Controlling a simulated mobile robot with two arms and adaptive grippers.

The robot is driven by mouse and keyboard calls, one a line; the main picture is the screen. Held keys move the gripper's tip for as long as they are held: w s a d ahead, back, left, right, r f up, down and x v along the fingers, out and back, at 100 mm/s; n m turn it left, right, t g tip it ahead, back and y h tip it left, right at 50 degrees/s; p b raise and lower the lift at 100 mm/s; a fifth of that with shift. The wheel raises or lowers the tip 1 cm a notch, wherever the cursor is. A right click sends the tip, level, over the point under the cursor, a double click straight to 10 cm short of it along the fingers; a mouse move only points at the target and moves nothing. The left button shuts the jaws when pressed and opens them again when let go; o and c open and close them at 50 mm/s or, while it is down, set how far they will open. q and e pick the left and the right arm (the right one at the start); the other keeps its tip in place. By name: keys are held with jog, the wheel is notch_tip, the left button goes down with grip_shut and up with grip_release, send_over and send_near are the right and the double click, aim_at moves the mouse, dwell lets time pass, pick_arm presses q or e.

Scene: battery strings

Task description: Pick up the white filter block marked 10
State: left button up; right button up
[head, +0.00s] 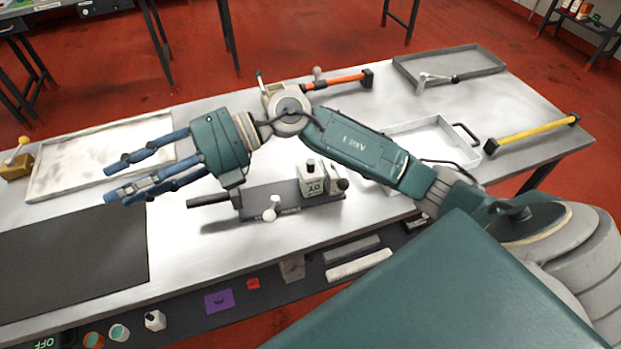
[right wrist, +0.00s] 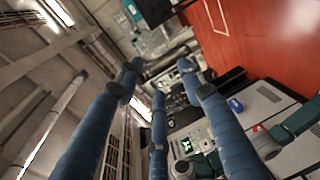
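A small white block (head: 312,182) with dark marks that look like an upside-down 10 stands at the right end of a dark grey fixture (head: 290,196) on the table. My right gripper (head: 113,183) is at the left, above the table and pointing left, well away from the block. Its blue fingers are spread apart with nothing between them. In the right wrist view the fingers (right wrist: 160,80) are also apart and empty, and the block cannot be made out. My left gripper is not in view.
On the table (head: 190,240) are a white tray (head: 95,150), a black mat (head: 75,262), another pale tray (head: 415,133), a grey tray (head: 450,68), and orange (head: 335,82) and yellow (head: 535,133) handled tools. A lower shelf holds a small white bottle-like item (head: 155,320) and cups.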

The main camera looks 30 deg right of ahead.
jog(key=w+d+f+g+h, duration=0.1)
jog(key=d+f+h, duration=0.2)
jog(key=d+f, duration=0.15)
jog(key=m+g+h+p, duration=0.1)
jog(key=m+g+h, duration=0.15)
jog(key=h, duration=1.05)
send_over(311, 161)
jog(key=s, duration=0.1)
jog(key=shift+m+t, duration=0.35)
jog(key=shift+t, duration=0.1)
jog(key=f, duration=0.9)
jog(key=shift+a+f, duration=0.3)
jog(key=shift+f, duration=0.4)
jog(key=shift+w+f+p, duration=0.1)
jog(key=shift+f+p, duration=0.45)
jog(key=f, duration=0.1)
jog(key=f+p, duration=0.1)
jog(key=f, duration=0.1)
jog(key=shift+w+d+f, duration=0.25)
jog(key=shift+w+f, duration=0.05)
jog(key=shift+w, duration=0.05)
jog(key=shift+f, duration=0.45)
jog(key=shift+c, duration=0.5)
grip_shut()
